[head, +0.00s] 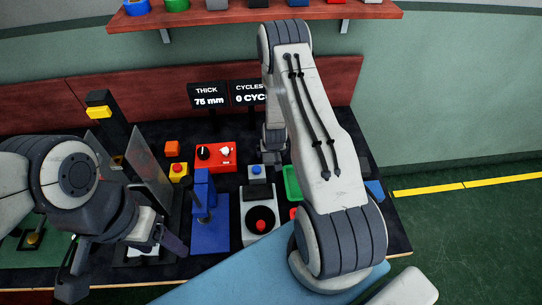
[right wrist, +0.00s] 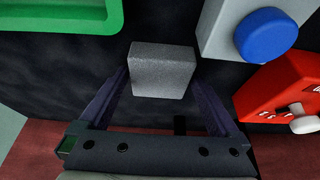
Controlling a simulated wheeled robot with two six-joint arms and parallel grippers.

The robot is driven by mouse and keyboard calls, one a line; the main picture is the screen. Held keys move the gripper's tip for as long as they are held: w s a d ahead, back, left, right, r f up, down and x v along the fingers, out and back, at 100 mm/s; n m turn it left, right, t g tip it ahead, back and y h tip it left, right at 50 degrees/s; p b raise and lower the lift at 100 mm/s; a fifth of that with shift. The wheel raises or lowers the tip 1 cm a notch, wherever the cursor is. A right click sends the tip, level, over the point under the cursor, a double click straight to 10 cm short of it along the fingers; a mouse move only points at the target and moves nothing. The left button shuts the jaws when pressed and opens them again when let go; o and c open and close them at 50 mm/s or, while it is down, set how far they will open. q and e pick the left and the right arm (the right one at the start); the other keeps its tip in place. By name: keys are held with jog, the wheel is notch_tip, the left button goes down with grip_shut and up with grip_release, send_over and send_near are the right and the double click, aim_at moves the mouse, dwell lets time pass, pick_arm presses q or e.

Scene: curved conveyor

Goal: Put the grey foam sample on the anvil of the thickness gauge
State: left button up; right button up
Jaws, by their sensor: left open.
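The grey foam sample (right wrist: 162,70) is a small block, seen in the right wrist view between the fingertips of my right gripper (right wrist: 161,75). The fingers lie close along its two sides; I cannot tell whether they touch it. In the head view my right gripper (head: 273,152) is mostly hidden behind my own arm, and so is the sample. A blue stand with an upright column (head: 208,230), seemingly the thickness gauge, stands in the middle of the table; its anvil is not clear. My left gripper (head: 122,264) is open at the table's left front.
A machine with clear shields and a yellow top (head: 98,112) stands left. Around the gauge are a red control box (head: 208,168), a yellow button box (head: 179,170) and a white device with a black disc (head: 248,232). A green tray (right wrist: 112,25) borders the sample.

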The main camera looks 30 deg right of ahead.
jog(key=c, duration=1)
jog(key=shift+r, duration=0.15)
jog(key=shift+r+b, duration=0.3)
jog(key=shift+r, duration=0.3)
notch_tip(320, 180, up, 3)
jog(key=shift+w+f+b, duration=0.1)
jog(key=shift+b, duration=0.25)
jog(key=s+d+r+b, duration=0.2)
jog(key=s+d+r, duration=0.45)
jog(key=s, duration=0.35)
jog(key=w+a+r+n+y, duration=0.1)
jog(key=w+a+r+n, duration=0.1)
jog(key=a, duration=0.9)
jog(key=w+a+r+n+y, duration=0.1)
jog(key=w+a+n, duration=0.1)
jog(key=a, duration=0.9)
jog(key=shift+a+r+n, duration=0.15)
jog(key=shift+r+n, duration=0.25)
jog(key=shift+n, duration=0.2)
